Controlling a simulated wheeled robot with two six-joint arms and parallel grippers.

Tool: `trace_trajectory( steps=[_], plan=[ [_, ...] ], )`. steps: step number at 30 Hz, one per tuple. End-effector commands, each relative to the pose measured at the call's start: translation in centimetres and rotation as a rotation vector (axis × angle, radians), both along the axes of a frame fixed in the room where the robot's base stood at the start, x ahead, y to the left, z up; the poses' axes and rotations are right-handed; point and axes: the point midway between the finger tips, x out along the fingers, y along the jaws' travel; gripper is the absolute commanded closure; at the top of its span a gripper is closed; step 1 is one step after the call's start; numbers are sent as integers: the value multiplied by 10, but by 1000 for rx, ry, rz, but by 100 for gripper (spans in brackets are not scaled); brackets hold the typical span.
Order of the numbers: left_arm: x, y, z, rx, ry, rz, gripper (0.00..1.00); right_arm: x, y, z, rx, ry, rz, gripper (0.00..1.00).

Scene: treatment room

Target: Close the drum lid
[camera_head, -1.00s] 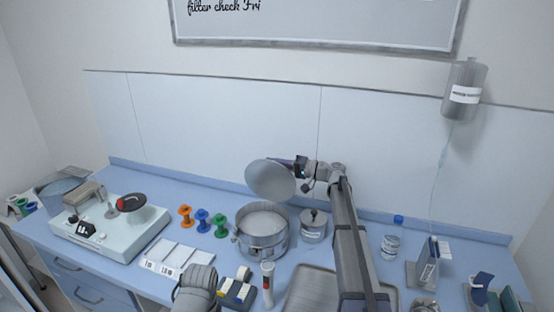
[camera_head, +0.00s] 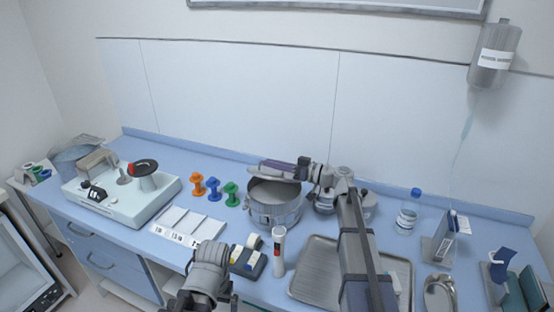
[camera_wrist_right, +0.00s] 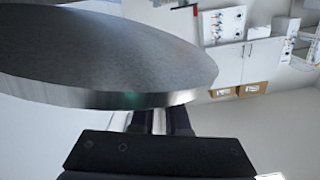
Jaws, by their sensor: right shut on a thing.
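The drum (camera_head: 275,210) is a round, grey metal vessel on the blue counter, with its mouth partly uncovered. The round grey lid (camera_head: 262,172) is above the drum's back rim, nearly level and slightly tilted. I cannot tell whether it touches the rim. My right gripper (camera_head: 300,168) is shut on the lid at its right side. In the right wrist view the lid (camera_wrist_right: 110,55) fills the upper left, with the gripper fingers (camera_wrist_right: 158,122) below its edge. Part of my left arm shows at the bottom of the head view; its jaws cannot be made out.
A small lidded pot (camera_head: 324,203) stands right of the drum, partly behind my arm. Orange, blue and green spools (camera_head: 213,189) stand to the left. A white-and-red tube (camera_head: 279,250) and a metal tray (camera_head: 318,270) are in front. A bottle (camera_head: 407,214) stands at right.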

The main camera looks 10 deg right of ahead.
Motion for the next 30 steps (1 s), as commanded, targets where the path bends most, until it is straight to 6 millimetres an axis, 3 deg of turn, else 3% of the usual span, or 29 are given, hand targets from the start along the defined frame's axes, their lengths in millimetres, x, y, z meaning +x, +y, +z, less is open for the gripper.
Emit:
trace_trajectory(
  steps=[1, 12, 21, 30],
  plan=[
    [0, 0, -12, 0, 0, 0, 0, -5, 2, -12, -25, -36, -3, 100],
    [0, 0, -50, 0, 0, 0, 0, -23, 15, -49, -185, -274, -3, 100],
    [0, 0, -66, 0, 0, 0, 0, -27, 18, -65, -204, -300, -3, 100],
    [0, 0, -70, 0, 0, 0, 0, -29, 19, -70, -204, -299, -3, 100]
  ],
)
